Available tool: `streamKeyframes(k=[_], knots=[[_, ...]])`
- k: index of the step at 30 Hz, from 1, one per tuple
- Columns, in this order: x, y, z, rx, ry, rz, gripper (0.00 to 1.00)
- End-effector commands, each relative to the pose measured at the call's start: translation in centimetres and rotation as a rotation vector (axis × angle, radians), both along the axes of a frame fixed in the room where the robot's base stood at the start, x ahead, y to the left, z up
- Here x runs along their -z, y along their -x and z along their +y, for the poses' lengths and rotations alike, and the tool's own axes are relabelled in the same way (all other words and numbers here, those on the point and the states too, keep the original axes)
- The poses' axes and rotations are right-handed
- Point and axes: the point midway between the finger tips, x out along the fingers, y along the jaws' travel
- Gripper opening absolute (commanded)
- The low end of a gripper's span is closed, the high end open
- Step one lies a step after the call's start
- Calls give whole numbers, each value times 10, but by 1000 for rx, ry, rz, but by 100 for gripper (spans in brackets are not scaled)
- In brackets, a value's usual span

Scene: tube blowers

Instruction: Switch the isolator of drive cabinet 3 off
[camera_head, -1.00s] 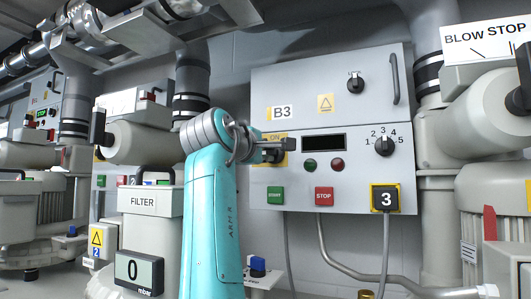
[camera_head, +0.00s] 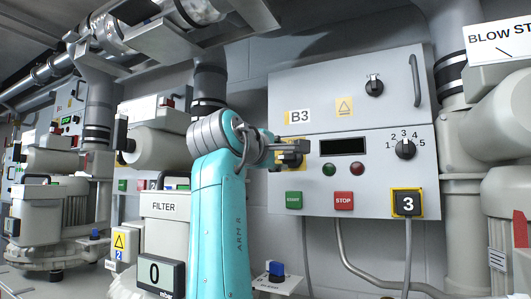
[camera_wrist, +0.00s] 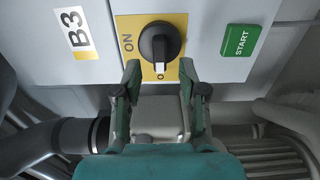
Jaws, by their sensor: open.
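Drive cabinet 3 is the grey box (camera_head: 375,180) marked B3, with a yellow-framed 3 plate (camera_head: 407,204). Its isolator is a black rotary knob (camera_wrist: 159,42) on a yellow plate (camera_wrist: 126,22) in the wrist view. The plate reads ON at its left there. The knob's white pointer points down in that view, toward a small mark like an O, away from ON. My gripper (camera_wrist: 160,73) is open, its fingertips just below the knob, one to each side. Contact cannot be told. In the head view my gripper (camera_head: 290,147) hides most of the isolator.
A green START button (camera_head: 294,200) and red STOP button (camera_head: 343,200) sit below the isolator. A selector knob (camera_head: 405,149), a smaller upper knob (camera_head: 374,86) and a handle (camera_head: 415,80) are to the right. A filter housing (camera_head: 165,230) stands left of my arm.

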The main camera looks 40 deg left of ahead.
Motion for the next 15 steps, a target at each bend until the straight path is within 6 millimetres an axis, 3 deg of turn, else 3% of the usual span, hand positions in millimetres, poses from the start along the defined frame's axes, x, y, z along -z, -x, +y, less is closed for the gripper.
streamKeyframes(k=[6,15], knots=[[1,45,-9,-3,-2,1,42],[1,83,-19,-1,0,1,42]])
